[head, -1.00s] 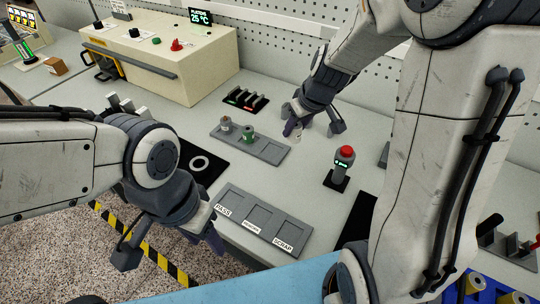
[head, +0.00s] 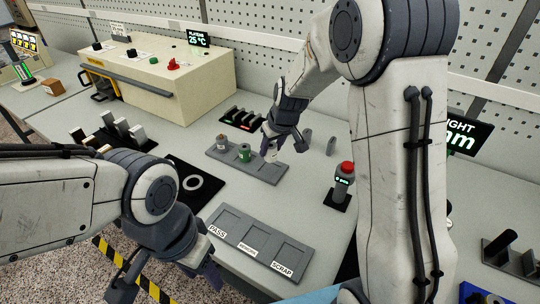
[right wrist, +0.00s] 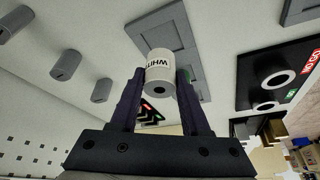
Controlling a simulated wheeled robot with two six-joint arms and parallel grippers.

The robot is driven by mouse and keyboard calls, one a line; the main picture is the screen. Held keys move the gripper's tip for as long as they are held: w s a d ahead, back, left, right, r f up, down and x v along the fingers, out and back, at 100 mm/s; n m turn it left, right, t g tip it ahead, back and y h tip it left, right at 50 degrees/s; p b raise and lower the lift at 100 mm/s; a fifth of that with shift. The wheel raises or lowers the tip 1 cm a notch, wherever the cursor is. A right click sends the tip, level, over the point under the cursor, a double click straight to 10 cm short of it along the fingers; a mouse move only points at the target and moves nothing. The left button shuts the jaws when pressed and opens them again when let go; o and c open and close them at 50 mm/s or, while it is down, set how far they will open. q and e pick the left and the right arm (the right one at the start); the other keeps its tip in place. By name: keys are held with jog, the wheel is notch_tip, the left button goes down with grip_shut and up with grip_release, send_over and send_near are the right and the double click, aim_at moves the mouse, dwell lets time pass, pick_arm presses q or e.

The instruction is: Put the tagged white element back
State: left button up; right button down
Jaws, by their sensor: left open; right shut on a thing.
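My right gripper (head: 272,146) is shut on the white element (right wrist: 158,72), a small cylinder with a "WHITE" tag, seen between the two fingers in the right wrist view. In the head view it hangs close over the right part of a grey three-slot tray (head: 225,162). The right slot looks empty, partly hidden by the gripper. I cannot tell whether the white element touches the tray. My left gripper (head: 168,278) is open and empty at the table's front edge.
A grey tray marked PASS and SCRAP (head: 258,242) lies in front. A red-topped device (head: 342,185) and grey cylinders (head: 307,136) stand to the right. A black rack (head: 240,118) sits behind the tray. A black plate with a ring (head: 193,183) lies left.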

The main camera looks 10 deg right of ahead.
aim_at(270, 158)
jog(key=shift+w+a+f, duration=0.15)
jog(key=shift+w+f, duration=0.05)
jog(key=shift+f, duration=1.95)
jog(key=shift+f, duration=0.15)
jog(key=shift+c, duration=1.9)
grip_release()
